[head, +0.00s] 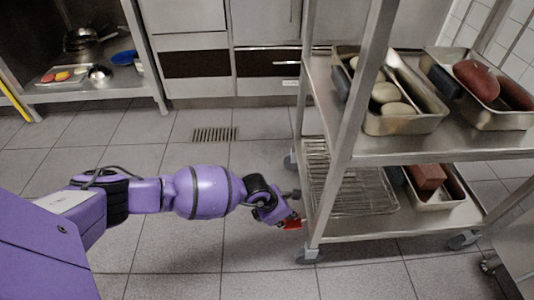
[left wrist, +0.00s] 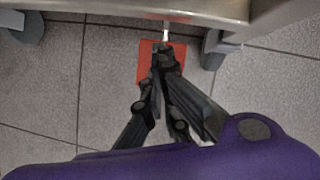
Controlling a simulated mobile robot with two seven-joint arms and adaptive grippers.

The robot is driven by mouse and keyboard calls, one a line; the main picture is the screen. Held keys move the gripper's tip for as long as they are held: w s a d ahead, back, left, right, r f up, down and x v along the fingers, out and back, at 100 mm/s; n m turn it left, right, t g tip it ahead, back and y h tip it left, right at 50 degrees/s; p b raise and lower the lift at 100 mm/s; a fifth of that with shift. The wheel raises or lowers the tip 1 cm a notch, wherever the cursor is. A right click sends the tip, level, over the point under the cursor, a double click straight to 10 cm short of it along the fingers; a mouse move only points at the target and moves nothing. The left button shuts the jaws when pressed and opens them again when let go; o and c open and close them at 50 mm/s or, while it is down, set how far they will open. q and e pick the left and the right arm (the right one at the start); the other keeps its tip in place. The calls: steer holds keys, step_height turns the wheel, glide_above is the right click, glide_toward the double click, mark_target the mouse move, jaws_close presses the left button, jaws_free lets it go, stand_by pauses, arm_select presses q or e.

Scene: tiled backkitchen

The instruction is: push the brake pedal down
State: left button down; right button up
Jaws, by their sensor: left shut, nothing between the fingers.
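The red brake pedal (head: 292,224) sticks out low at the near left corner of the metal trolley, by its lower shelf. It also shows in the left wrist view as a red plate (left wrist: 145,62) under the trolley's edge, with a light metal stem at its far end. My left gripper (head: 288,217) is shut and empty, with its fingertips over the pedal. In the left wrist view, the fingers (left wrist: 163,50) cover the middle of the plate. I cannot tell whether they touch it. My right gripper is in neither view.
The trolley (head: 400,232) stands on castors (head: 307,256). Its upper shelf holds metal trays with loaf-like items; its lower shelf has a wire rack (head: 355,190) and a tray with a brown block (head: 427,177). Tiled floor left of the trolley is clear around a drain grate (head: 214,134).

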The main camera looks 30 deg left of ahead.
arm_select(q)
steer(key=shift+w+d+f, duration=0.1)
steer(key=shift+w+f, duration=0.1)
steer(key=shift+f, duration=0.05)
steer(key=s+a+p, duration=0.1)
steer(key=p, duration=0.1)
steer(key=s+r+p, duration=0.1)
steer(key=p, duration=0.1)
steer(key=shift+s+a+r, duration=0.1)
steer(key=shift+s+a, duration=0.15)
steer(key=shift+a, duration=0.15)
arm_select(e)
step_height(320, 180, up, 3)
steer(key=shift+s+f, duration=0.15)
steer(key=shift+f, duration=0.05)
arm_select(q)
steer(key=v, duration=1.2)
steer(key=shift+s, duration=0.15)
steer(key=shift+a, duration=0.1)
